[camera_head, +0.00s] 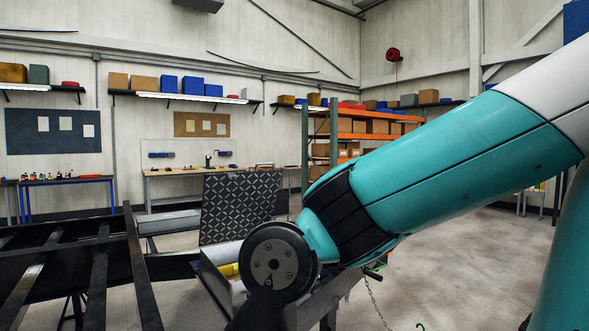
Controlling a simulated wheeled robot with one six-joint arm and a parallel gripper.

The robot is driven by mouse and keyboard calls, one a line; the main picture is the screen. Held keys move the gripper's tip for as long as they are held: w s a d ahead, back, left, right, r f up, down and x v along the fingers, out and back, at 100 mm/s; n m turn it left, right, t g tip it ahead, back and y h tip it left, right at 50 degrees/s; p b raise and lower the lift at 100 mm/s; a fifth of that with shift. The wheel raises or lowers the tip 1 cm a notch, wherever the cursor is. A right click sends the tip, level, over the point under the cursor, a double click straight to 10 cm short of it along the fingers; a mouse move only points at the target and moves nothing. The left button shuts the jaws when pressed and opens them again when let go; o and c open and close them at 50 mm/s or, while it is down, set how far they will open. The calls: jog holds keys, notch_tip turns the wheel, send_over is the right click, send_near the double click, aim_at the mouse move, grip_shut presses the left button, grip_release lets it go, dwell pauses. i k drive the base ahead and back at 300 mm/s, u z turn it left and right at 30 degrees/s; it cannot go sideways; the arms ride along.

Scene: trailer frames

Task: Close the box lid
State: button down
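The box lid (238,206) is a dark panel with a diamond tread pattern. It stands raised, close to upright, at the back of the box, so the box is open. The box (213,284) sits at the front of the trailer frame, and a yellow thing (228,269) shows inside it. My teal arm comes in from the right, and its dark round joint covers the right part of the box. My gripper's fingers are not visible. I cannot tell whether any part of my arm touches the lid or the box.
The black trailer frame (134,262) with open crossbars fills the lower left. A metal tongue (338,290) with a small crank and a hanging chain (373,301) lies beneath my arm. Workbenches and shelves line the far wall. Concrete floor (430,275) is clear at the right.

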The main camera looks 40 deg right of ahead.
aim_at(234, 204)
jog(key=z, duration=0.1)
jog(key=k, duration=0.3)
jog(key=z, duration=1.3)
jog(key=i, duration=2.4)
jog(key=u, duration=0.45)
